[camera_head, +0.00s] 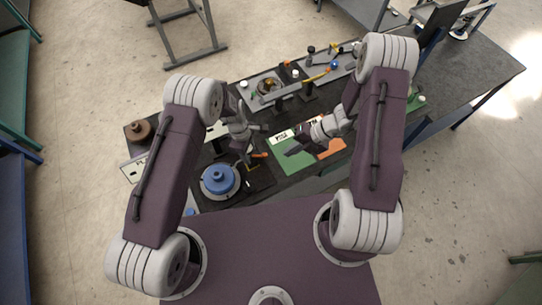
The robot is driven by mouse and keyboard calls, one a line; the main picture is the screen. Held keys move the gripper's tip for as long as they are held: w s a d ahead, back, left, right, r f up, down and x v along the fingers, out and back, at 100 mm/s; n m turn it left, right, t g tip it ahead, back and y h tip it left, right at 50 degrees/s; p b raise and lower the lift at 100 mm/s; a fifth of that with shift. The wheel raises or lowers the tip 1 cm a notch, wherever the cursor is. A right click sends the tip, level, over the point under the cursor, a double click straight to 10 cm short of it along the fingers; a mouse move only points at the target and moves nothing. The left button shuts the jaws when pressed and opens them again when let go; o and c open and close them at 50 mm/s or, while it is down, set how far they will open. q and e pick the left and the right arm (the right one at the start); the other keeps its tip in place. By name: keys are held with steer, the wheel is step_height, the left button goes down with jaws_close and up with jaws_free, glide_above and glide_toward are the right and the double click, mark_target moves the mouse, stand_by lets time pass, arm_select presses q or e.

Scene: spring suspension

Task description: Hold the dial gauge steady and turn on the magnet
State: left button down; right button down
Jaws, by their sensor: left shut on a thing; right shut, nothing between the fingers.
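My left gripper (246,156) is low over the dark table, just above and right of a blue round part. It is shut on a small dark thing, likely the dial gauge, which is mostly hidden by the fingers. A small orange piece shows beside the fingertips. My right gripper (292,152) is shut and empty over the green and orange mat, to the right of the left gripper and apart from it. The magnet's switch cannot be made out at this size.
The blue round part (219,179) stands at the table's near left. A brown knobbed part (139,130) is at the far left. A grey tray (268,87) with several small parts lies along the back. The green mat (287,161) has free room at its near side.

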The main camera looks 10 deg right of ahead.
steer(key=m, duration=0.2)
steer(key=s+d+m, duration=0.1)
steer(key=m, duration=0.2)
steer(key=s+d+m+t, duration=0.1)
steer(key=m, duration=0.2)
steer(key=shift+s+f+h, duration=0.1)
steer(key=shift+s+h, duration=0.05)
steer(key=shift+h, duration=0.15)
steer(key=shift+a, duration=0.1)
steer(key=x, duration=0.4)
steer(key=w+x, duration=0.1)
steer(key=x, duration=0.2)
steer(key=w+r+x, duration=0.1)
steer(key=x, duration=0.3)
steer(key=shift+w+a+f, duration=0.25)
steer(key=shift+a, duration=0.3)
steer(key=shift+w+a, duration=0.25)
steer(key=shift+w, duration=0.15)
